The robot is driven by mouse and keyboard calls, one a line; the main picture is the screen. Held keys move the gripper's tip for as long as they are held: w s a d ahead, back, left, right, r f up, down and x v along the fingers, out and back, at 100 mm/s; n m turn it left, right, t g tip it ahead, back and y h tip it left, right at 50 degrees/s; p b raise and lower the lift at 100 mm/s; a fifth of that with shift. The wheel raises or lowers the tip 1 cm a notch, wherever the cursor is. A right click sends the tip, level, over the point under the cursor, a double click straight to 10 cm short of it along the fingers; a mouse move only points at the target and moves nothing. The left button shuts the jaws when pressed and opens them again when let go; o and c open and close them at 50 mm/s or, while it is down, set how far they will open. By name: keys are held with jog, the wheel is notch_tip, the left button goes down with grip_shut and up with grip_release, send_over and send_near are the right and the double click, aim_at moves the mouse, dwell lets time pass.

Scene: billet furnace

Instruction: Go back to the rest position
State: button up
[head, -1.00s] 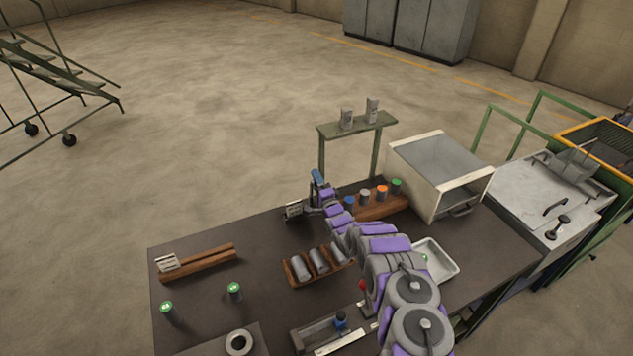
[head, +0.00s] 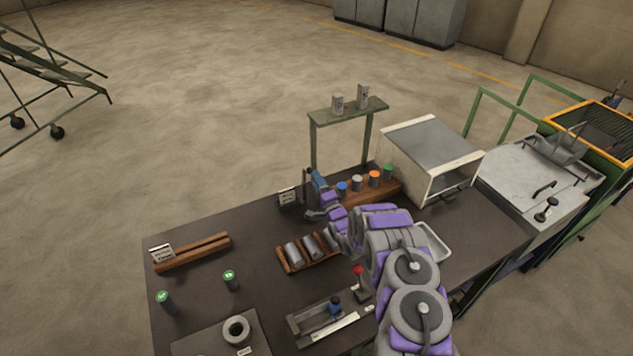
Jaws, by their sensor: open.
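My gripper (head: 310,207) is at the end of my grey and purple arm, above the back part of the dark table (head: 230,213). It is open, with nothing seen between its fingers, though it shows small. A small labelled stand (head: 287,197) is just left of it. To its right is a wooden rack with blue, grey, orange (head: 375,176) and green-topped cylinders. In front of it, a wooden tray (head: 284,264) holds grey billets; my arm hides the tray's right end.
A white-framed box furnace (head: 432,160) stands at the table's right, with a green shelf (head: 347,110) behind. A wooden rail (head: 192,252), two green-topped cylinders (head: 231,281), a ring (head: 237,330) and a blue-knobbed fixture (head: 335,304) occupy the left and front. A metal tray (head: 435,243) is partly behind my arm.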

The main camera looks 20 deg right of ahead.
dwell(0.3)
jog(key=d+r+n+g+h+b, duration=0.2)
jog(key=d+r+n+g+h, duration=0.2)
jog(key=r+g, duration=0.3)
jog(key=s+r+n+g+h+b, duration=0.1)
jog(key=s+r+g, duration=0.1)
jog(key=s+r, duration=0.35)
jog(key=s+r+n+g+h, duration=0.1)
jog(key=s+r+n+g, duration=0.1)
jog(key=s, duration=0.6)
jog(key=s+a+r+n+g+b, duration=0.1)
jog(key=s+a+r+n+g, duration=0.1)
jog(key=s, duration=1.4)
jog(key=s+a+r+n+g+y+b, duration=0.1)
jog(key=s+a+g, duration=0.4)
jog(key=s, duration=1.2)
jog(key=s+a+r+n+g+y+b, duration=0.1)
jog(key=s+a+n, duration=0.4)
jog(key=s, duration=1.1)
jog(key=a+r+g, duration=0.1)
jog(key=g, duration=0.1)
jog(key=shift+s+r+g, duration=0.25)
jog(key=shift+r+g, duration=0.05)
jog(key=shift+r, duration=0.1)
